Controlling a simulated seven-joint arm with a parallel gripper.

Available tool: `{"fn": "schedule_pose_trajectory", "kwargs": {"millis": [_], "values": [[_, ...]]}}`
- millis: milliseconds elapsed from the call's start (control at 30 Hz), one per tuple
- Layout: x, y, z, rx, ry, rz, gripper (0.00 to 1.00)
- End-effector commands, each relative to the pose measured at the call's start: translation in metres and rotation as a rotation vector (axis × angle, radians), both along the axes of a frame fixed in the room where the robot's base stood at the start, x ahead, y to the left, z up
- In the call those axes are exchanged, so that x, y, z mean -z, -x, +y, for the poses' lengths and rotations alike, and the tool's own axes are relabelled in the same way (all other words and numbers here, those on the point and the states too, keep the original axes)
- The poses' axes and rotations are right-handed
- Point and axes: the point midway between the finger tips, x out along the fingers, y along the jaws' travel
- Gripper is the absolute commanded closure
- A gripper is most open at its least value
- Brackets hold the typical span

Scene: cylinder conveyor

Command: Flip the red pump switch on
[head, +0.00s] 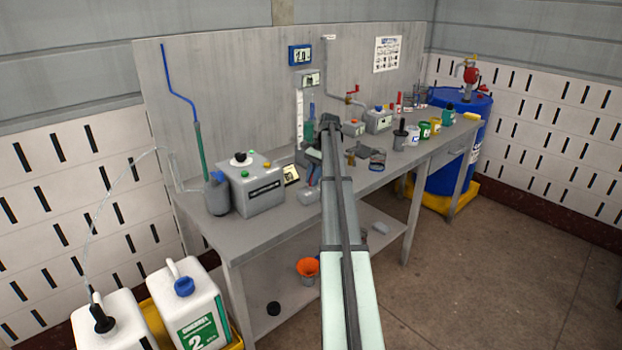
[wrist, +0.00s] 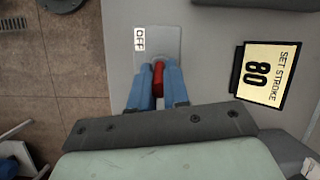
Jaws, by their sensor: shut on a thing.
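The red pump switch (wrist: 158,78) is a short red lever on a light grey switch box (wrist: 172,42). It stands between the two blue fingertips of my gripper (wrist: 157,86), which is shut on it. An "OFF" label (wrist: 139,39) shows on the box beyond the fingertips. No "ON" label is visible; that end of the box is hidden under my gripper. In the head view the switch box (head: 307,197) sits at the bench's front edge, with my gripper (head: 314,178) at it. The lever is hidden there.
A "SET STROKE 80" card (wrist: 264,75) stands beside the switch box. The grey pump unit (head: 262,192) is left of it on the bench (head: 232,234). Several bottles and jars stand further right. White jugs (head: 190,312) are on the floor at lower left.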

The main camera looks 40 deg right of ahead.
Motion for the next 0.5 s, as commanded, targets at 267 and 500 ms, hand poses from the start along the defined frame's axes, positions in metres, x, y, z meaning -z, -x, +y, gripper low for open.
{"fn": "schedule_pose_trajectory", "kwargs": {"millis": [267,500], "values": [[0.0014,-0.0002,-0.0032,-0.001,-0.091,-0.001,1.00],[0.0014,0.0000,-0.0029,-0.001,-0.090,-0.001,1.00]]}}
